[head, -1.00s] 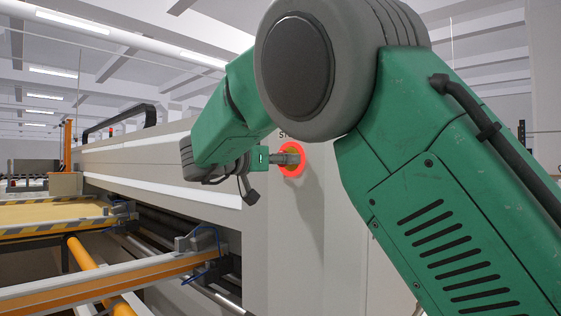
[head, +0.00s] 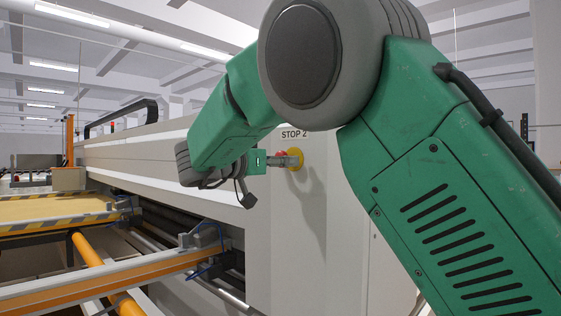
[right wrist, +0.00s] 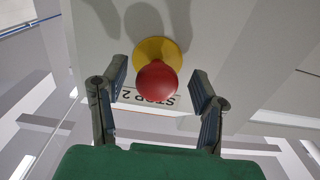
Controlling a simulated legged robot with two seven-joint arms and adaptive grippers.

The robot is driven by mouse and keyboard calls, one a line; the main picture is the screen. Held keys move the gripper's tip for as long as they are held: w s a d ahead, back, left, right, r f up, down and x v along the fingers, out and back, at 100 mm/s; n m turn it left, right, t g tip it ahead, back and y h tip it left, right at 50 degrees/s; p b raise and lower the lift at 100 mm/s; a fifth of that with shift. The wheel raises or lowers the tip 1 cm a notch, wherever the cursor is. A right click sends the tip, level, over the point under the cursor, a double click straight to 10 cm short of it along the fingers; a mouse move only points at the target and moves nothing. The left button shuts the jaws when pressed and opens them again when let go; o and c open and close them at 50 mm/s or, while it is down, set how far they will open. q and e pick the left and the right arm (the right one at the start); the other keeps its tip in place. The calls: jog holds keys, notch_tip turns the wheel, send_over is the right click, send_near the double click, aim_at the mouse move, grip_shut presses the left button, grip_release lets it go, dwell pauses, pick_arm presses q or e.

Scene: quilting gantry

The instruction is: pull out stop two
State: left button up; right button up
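The stop two button is a red mushroom knob (right wrist: 157,82) on a yellow round base (right wrist: 160,49), set in the pale end panel of the machine. In the head view its yellow base (head: 297,164) is unlit, and the label "STOP 2" (head: 294,134) stands above it. My right gripper (head: 290,160) is at the button. In the right wrist view the right gripper (right wrist: 158,84) is open, with one finger on each side of the red knob and a clear gap to it on both sides. My left gripper is out of view.
The long pale machine housing (head: 150,165) runs off to the left with a black handle (head: 121,117) on top. At lower left are an orange rail (head: 110,285) and a yellow-edged bed (head: 55,213). The panel below the button is clear.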

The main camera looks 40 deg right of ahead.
jog(key=shift+a+r, duration=0.1)
jog(key=a, duration=1.2)
jog(key=shift+s, duration=0.4)
